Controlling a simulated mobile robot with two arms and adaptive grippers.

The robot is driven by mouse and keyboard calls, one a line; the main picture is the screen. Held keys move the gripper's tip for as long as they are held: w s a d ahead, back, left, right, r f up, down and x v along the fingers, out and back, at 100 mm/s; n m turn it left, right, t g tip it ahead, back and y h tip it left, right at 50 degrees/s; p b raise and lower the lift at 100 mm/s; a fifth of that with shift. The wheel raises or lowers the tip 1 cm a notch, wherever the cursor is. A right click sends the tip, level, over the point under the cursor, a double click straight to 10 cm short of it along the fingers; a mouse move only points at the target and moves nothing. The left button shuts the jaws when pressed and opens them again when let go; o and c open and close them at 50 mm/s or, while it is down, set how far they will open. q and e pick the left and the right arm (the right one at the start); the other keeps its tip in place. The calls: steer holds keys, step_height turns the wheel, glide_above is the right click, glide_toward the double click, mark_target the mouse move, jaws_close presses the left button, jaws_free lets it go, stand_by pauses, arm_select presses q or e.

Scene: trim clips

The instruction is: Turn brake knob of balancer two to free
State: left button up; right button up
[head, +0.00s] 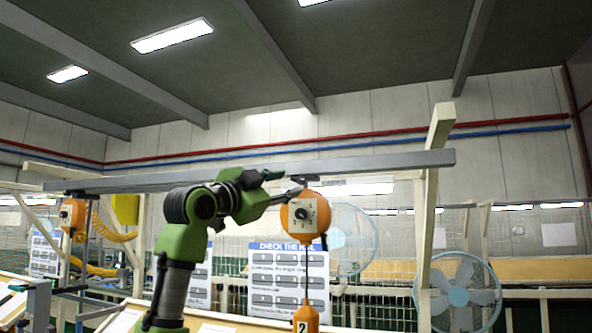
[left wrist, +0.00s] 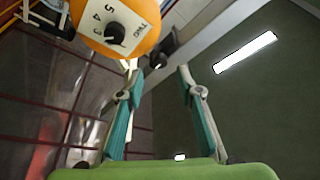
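Balancer two (head: 321,222) is a round orange housing hanging below the grey overhead beam. Its white dial plate carries a dark knob (head: 300,214). A tag with a 2 (head: 305,318) hangs under it on a cable. In the left wrist view the orange housing (left wrist: 148,12) is at the top left, with a black knob (left wrist: 118,33) on a plate marked with numbers. My left gripper (head: 292,184) is at the housing's upper left, near the beam. My right gripper is not visible.
The overhead beam (head: 380,162) runs just above the gripper, with a dark hanger (left wrist: 160,52) near the fingertips in the left wrist view. Another orange balancer (head: 72,214) hangs at the far left. Fans (head: 459,292) and a sign board (head: 289,275) stand behind.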

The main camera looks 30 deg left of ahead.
mark_target(300, 180)
arm_select(q)
steer(key=p+x, duration=0.2)
steer(key=x, duration=0.2)
steer(key=shift+r, duration=0.15)
steer(key=shift+w, duration=0.6)
jaws_close()
